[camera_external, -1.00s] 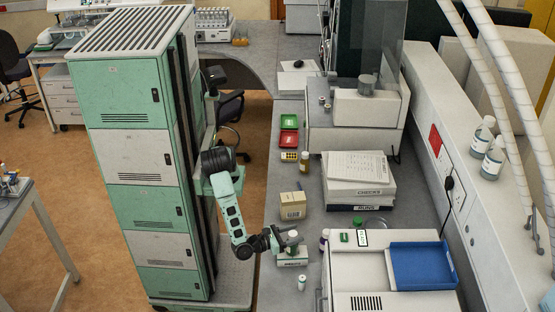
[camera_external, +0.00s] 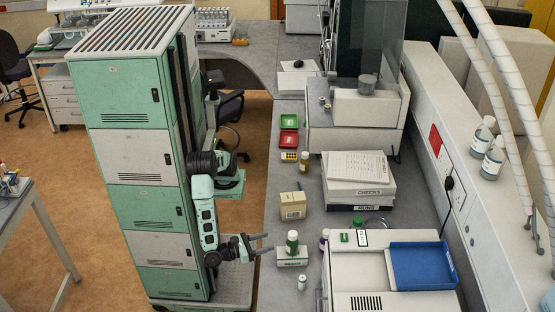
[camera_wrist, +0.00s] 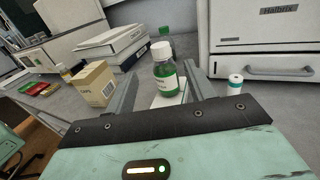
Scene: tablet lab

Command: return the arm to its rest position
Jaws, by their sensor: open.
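My gripper (camera_external: 262,246) is open and empty at the bench's near edge, to the left of a green bottle with a white cap (camera_external: 292,240). The bottle stands upright on a small white block (camera_external: 292,257) on the bench. In the wrist view, the two fingers of my gripper (camera_wrist: 158,92) point toward the bottle (camera_wrist: 165,76), which appears between them, farther off. My arm (camera_external: 206,225) is bent close to my column.
A cardboard box (camera_external: 293,205) stands behind the bottle, and a small white vial (camera_external: 302,283) in front of it. A white instrument with a blue tray (camera_external: 420,265) is to the right. Red (camera_external: 289,139) and green (camera_external: 290,121) trays lie farther back.

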